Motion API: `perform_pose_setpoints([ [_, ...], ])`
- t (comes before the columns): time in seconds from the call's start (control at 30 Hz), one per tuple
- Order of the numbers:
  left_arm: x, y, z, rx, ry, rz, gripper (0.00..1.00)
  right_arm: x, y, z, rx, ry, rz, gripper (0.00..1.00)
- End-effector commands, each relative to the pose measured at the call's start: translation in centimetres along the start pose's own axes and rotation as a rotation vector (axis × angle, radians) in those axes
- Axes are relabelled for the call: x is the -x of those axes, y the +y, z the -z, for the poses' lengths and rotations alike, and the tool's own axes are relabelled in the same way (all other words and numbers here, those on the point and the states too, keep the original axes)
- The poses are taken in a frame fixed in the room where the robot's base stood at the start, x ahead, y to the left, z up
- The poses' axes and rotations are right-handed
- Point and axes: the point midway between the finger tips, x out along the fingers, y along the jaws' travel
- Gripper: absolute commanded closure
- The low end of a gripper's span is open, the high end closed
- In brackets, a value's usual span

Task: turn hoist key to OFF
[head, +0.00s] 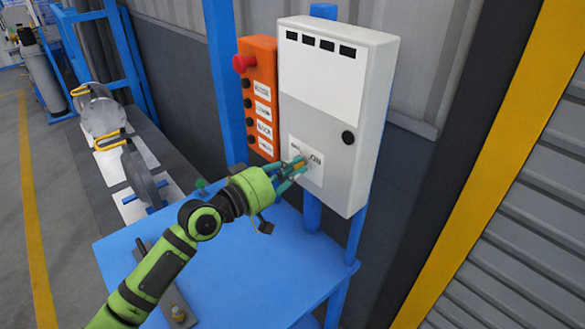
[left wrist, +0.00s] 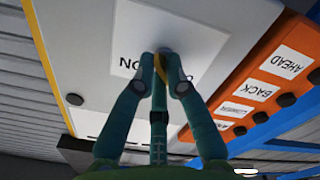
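The hoist key (left wrist: 160,66) is a small yellow piece at the switch low on the front of the grey-white control box (head: 335,125). A white label (head: 317,176) lies behind it. ON reads on one side of the label; the rest is largely covered by my fingers. My left gripper (head: 296,167) reaches the switch from the lower left. In the left wrist view, its teal fingers (left wrist: 161,62) come together on both sides of the key and appear to grip it. The key's exact angle is hard to tell. My right gripper is in neither view.
An orange button box (head: 259,97) with a red mushroom button (head: 243,63) hangs left of the control box. A blue table (head: 240,270) stands below, with a dark bar-like tool (head: 172,295) on it. A blue post (head: 223,75) rises behind.

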Motion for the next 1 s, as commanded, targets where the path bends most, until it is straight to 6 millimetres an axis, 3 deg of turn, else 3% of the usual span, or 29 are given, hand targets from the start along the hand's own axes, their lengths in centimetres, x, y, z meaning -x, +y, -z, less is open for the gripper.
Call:
perform_pose_setpoints([
  [0.47,0.7,-0.1,0.0,-0.002,0.0,0.001,0.64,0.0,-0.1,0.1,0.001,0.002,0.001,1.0],
  [1.0,10.7,-0.1,-0.1,-0.002,-0.002,0.004,0.64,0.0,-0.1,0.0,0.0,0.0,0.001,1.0],
])
